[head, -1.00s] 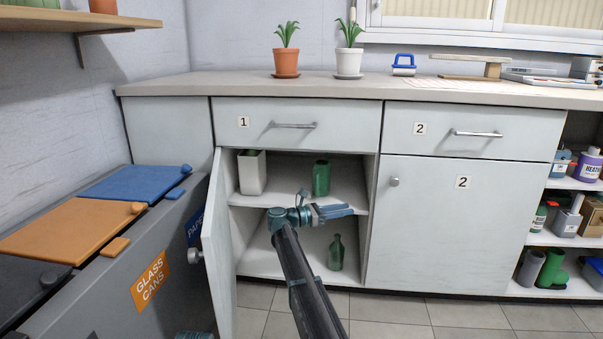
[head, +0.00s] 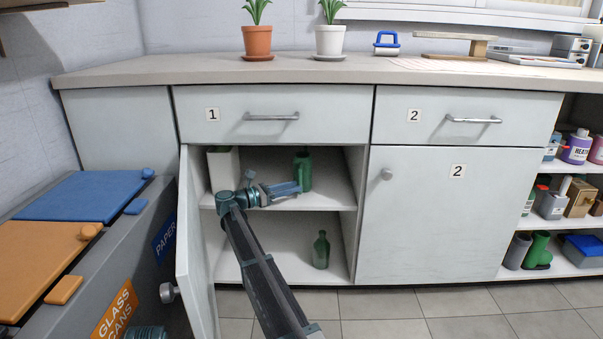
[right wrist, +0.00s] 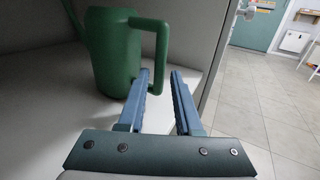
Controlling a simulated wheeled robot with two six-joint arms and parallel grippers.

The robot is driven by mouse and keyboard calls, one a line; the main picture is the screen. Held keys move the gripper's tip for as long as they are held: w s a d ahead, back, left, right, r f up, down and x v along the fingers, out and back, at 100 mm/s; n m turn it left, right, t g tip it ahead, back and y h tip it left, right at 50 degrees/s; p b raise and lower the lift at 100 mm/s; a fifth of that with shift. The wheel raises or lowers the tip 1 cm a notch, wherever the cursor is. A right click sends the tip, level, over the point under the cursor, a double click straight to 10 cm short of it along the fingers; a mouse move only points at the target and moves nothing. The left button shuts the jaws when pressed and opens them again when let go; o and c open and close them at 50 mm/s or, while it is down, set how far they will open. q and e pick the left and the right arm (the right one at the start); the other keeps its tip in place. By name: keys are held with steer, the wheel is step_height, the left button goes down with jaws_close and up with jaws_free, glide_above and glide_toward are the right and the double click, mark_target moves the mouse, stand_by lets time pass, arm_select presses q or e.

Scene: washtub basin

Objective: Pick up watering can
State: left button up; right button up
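The green watering can (head: 304,174) stands upright on the upper shelf of the open cabinet under drawer 1. It also shows in the right wrist view (right wrist: 112,58), with its spout at left and its handle towards the right. My right gripper (head: 296,188) is in front of the can at shelf height. In the wrist view its two fingers (right wrist: 160,75) are apart. The can's handle lines up with the gap between them; I cannot tell whether it touches either finger.
The open cabinet door (head: 196,245) stands to the left of my right arm. A white container (head: 222,166) is on the same shelf at left. A green bottle (head: 321,250) stands on the shelf below. Grey bins with blue (head: 85,193) and orange lids are at left.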

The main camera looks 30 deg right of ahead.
mark_target(304, 165)
steer(key=shift+s+d+r, duration=0.1)
steer(key=shift+d, duration=3.25)
jaws_close()
